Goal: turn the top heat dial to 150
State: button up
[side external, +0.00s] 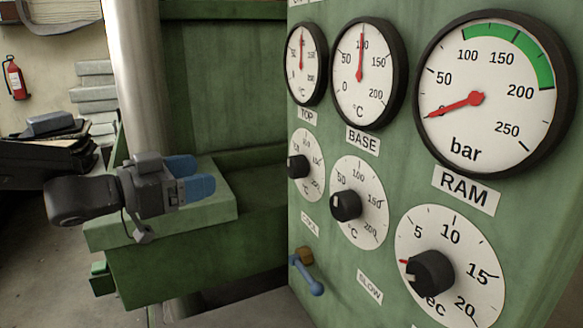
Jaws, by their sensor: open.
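The top heat dial (312,181) is a small white face with a black knob (298,167), under the gauge (307,63) labelled TOP on the green panel. A pale mark on the knob faces left; its exact reading is too small to tell. My gripper (192,178) is to the left of the panel, with its blue-tipped fingers pointing right. It is open and empty, apart from the knob, in front of or above a green ledge. The TOP gauge's red needle stands about upright.
The base dial (362,215), under the BASE gauge (365,95), and the timer dial (462,245), under the RAM gauge (495,125), are close by. A blue-handled lever (308,276) sticks out below the top dial. A green ledge (215,207) lies beside my gripper.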

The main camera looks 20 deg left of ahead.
aim_at(290, 168)
jog(key=w+d+h, duration=0.1)
jog(key=w+d, duration=0.2)
jog(key=d, duration=0.1)
jog(key=w+d+m+g+h, duration=0.1)
jog(key=w+d, duration=0.2)
jog(key=d, duration=0.2)
jog(key=w+d+m+h, duration=0.1)
jog(key=w+d, duration=0.3)
jog(key=shift+d+f+g, duration=0.2)
jog(key=shift+f+g, duration=0.2)
jog(key=c, duration=0.9)
jog(key=shift+c, duration=0.2)
jog(key=shift+m, duration=0.5)
jog(key=m, duration=0.4)
jog(key=shift+m, duration=0.4)
jog(key=m, duration=0.6)
